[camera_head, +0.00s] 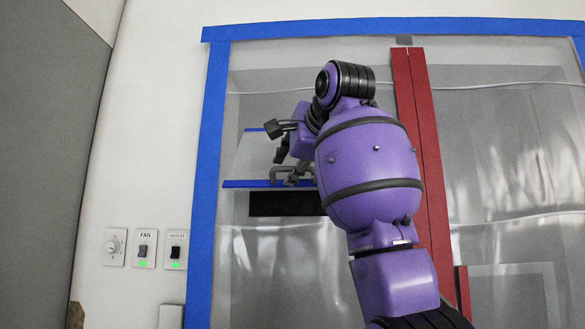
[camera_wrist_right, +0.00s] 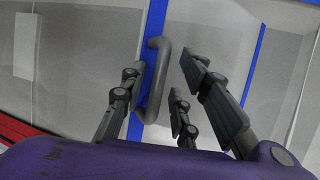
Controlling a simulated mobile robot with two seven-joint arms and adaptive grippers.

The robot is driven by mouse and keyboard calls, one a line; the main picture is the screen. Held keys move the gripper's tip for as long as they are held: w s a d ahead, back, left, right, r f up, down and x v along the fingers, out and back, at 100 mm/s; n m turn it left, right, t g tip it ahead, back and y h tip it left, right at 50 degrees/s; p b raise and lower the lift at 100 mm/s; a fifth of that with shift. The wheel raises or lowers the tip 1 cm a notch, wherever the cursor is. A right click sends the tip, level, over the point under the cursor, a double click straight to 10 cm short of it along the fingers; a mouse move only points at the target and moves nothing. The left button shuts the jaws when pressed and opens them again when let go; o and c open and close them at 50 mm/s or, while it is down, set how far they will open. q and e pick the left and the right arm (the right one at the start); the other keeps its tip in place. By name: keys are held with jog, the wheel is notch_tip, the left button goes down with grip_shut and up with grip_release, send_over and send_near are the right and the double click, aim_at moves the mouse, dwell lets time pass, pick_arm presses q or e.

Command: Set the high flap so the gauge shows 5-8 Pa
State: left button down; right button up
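The high flap (camera_head: 255,155) is a pale panel with blue strips along its upper and lower edges, set in the plastic sheet wall. A dark slot (camera_head: 285,204) shows just below it. A grey handle (camera_head: 281,171) sits by the lower blue strip; it also shows in the right wrist view (camera_wrist_right: 155,98). My right gripper (camera_head: 282,142) is at the flap, its arm hiding the flap's right part. In the right wrist view my right gripper (camera_wrist_right: 160,78) is open, with fingers on both sides of the handle and gaps visible. My left gripper is out of view. No gauge shows.
Blue tape (camera_head: 207,170) frames the plastic sheet. A red zipper strip (camera_head: 430,165) runs down behind my arm. On the white wall at left are a knob (camera_head: 115,247), a FAN switch (camera_head: 143,249) and another switch (camera_head: 175,250), both with green lights.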

jog(key=v, duration=1.2)
